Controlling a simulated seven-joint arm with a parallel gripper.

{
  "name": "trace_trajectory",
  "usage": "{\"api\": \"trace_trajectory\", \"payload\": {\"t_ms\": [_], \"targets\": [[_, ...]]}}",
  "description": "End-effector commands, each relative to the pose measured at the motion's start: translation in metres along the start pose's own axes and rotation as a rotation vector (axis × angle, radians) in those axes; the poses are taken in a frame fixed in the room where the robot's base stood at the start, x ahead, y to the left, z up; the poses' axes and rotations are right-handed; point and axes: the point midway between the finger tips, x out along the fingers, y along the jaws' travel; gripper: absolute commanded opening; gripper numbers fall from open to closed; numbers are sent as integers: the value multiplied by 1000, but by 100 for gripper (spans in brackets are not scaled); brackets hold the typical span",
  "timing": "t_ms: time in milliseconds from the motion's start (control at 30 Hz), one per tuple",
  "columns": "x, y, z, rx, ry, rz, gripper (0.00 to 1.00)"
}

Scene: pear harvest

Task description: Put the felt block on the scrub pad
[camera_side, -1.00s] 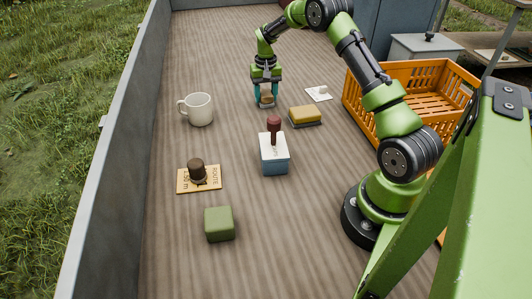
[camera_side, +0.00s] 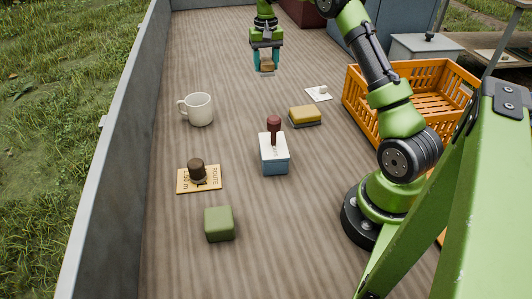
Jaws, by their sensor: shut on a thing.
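My gripper (camera_side: 266,66) is at the top middle of the side view, fingers pointing down. It is shut on a small tan block with a greyish part (camera_side: 267,68), which I take to be the felt block; the fingers partly hide it. The block appears to be held above the deck. The scrub pad (camera_side: 304,115), yellow on top with a dark layer below, lies flat on the deck, nearer the camera and to the right of my gripper. Nothing lies on the pad.
A white mug (camera_side: 198,109) stands at left. A white-and-blue box (camera_side: 274,160) with a dark red handle, an orange card (camera_side: 211,184) bearing a dark brown knob, and a green block (camera_side: 219,224) stand nearer. A white card (camera_side: 314,98) and an orange crate (camera_side: 431,72) are at right.

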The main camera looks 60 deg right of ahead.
Motion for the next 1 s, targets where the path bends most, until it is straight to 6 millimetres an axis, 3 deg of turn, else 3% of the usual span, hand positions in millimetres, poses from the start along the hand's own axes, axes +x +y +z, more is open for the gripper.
{"api": "trace_trajectory", "payload": {"t_ms": [33,200,400,567,800,1000], "targets": [[-16,3,4,5,6,-2,21],[-45,25,40,20,2,-2,21],[-54,57,98,34,1,-2,21],[-45,78,150,36,2,-3,21],[-15,103,228,31,1,-3,21],[11,113,272,21,0,-2,21]]}}
